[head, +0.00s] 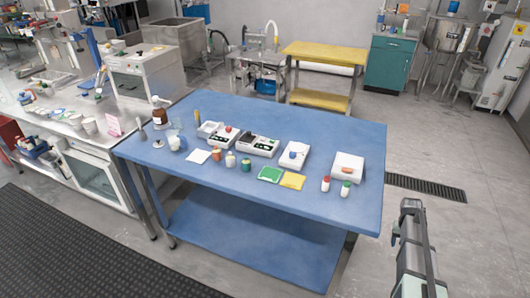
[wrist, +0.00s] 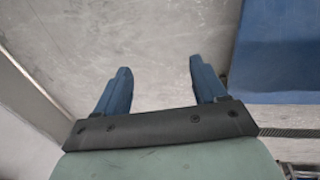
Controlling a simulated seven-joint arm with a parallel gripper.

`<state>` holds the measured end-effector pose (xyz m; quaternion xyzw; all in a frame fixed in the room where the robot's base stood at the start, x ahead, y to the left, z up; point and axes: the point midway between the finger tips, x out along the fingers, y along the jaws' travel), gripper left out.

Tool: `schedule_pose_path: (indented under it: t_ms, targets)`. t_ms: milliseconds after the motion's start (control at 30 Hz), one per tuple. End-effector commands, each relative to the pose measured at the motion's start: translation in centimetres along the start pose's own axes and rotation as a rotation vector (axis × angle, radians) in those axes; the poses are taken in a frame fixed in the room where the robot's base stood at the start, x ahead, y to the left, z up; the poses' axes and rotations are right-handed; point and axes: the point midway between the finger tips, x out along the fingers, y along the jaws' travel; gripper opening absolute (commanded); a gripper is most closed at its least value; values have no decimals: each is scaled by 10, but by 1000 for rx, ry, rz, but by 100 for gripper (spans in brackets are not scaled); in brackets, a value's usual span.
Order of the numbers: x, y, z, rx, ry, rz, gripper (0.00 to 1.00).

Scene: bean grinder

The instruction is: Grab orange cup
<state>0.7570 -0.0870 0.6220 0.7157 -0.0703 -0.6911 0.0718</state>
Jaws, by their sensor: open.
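I cannot make out a clear orange cup in either view. Grey floor lies beyond the fingers. The gripper is away from the small orange container. In the head view part of my arm shows at the lower right, beyond the table's right edge.
Boxy white devices (head: 348,167), a green packet (head: 271,174), a yellow packet (head: 292,180) and small bottles stand on the table. A metal counter (head: 90,140) with cups adjoins it at left. A yellow table (head: 325,54) stands behind.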

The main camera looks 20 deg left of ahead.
Motion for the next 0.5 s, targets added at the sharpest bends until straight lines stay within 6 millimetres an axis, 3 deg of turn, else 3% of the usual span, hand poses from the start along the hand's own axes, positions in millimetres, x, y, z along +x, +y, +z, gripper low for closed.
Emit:
schedule_pose_path:
  t_ms: [33, 200, 500]
  targets:
    - [-18, -2, -25, -2, 20, 18, 71]
    - [-81, -10, -82, 6, 72, 74, 71]
    - [-198, -29, -160, 33, 164, 158, 71]
